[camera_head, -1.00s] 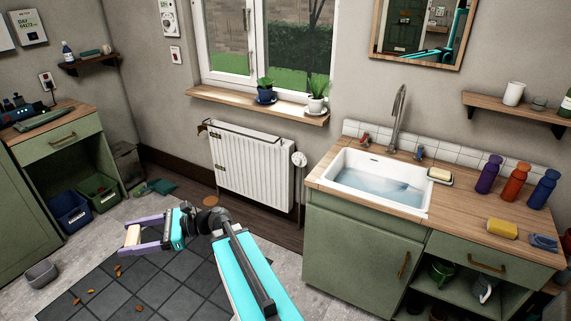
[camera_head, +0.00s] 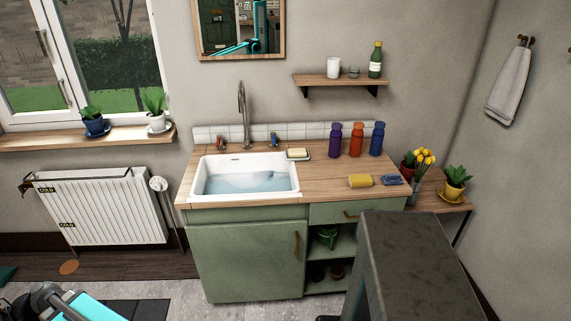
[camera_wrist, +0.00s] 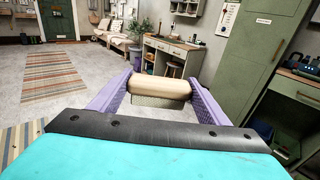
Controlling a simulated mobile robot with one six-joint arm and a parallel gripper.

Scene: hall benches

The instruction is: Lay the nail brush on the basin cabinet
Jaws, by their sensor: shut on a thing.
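The nail brush (camera_wrist: 158,92) has a pale wooden back and pale bristles below it. In the wrist view my gripper (camera_wrist: 158,84) is shut on it, with a purple finger at each end. The basin cabinet (camera_head: 245,262) stands in the middle of the head view, green with a wooden top (camera_head: 325,176) and a white basin of water. My gripper and the brush are outside the head view; only part of my arm shows at its lower left. The wrist view faces the room, away from the basin cabinet.
On the top stand purple (camera_head: 335,140), orange (camera_head: 356,140) and blue bottles (camera_head: 377,139), a yellow sponge (camera_head: 360,181), a blue cloth (camera_head: 391,180) and a soap dish (camera_head: 298,154). Bare wood lies between basin and sponge. A dark grey block-like object (camera_head: 420,255) stands in front at right.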

